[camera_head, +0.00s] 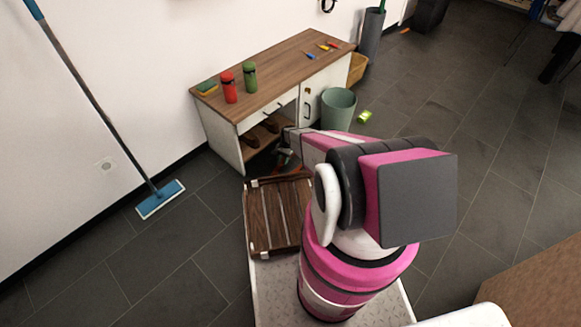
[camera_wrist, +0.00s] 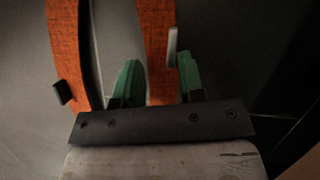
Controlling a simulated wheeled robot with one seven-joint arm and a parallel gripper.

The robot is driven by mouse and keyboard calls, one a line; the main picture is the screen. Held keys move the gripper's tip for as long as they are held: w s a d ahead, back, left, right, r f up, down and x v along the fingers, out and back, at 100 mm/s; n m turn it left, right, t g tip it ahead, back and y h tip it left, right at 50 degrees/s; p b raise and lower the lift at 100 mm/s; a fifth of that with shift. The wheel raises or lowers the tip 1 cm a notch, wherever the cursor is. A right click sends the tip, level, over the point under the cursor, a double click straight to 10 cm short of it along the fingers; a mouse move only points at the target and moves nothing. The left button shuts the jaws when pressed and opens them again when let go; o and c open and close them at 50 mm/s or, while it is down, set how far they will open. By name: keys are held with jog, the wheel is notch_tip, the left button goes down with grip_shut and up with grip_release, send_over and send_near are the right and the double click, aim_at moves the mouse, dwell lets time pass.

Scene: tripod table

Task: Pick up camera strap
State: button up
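The orange camera strap shows as two bands in the wrist view, one at the left (camera_wrist: 68,60) and one in the middle (camera_wrist: 154,40). My gripper (camera_wrist: 157,85) has green fingertips that stand apart, one on each side of the middle band. The fingers look open around the band; whether they touch it is hard to tell. In the head view a small orange-red piece of the strap (camera_head: 285,168) shows low in front of the cabinet. There my arm hides most of it and the gripper.
A wood-topped cabinet (camera_head: 275,60) stands against the wall, with red and green containers on it. A green bin (camera_head: 338,108) is at its right. A slatted wooden piece (camera_head: 278,215) lies nearer. A blue mop (camera_head: 160,198) leans left. Floor at right is mostly clear.

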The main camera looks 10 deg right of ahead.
jog(key=shift+s+a+f, duration=0.15)
jog(key=shift+a+f, duration=0.05)
jog(key=shift+f, duration=0.4)
jog(key=shift+c, duration=0.3)
grip_shut()
jog(key=shift+r, duration=0.1)
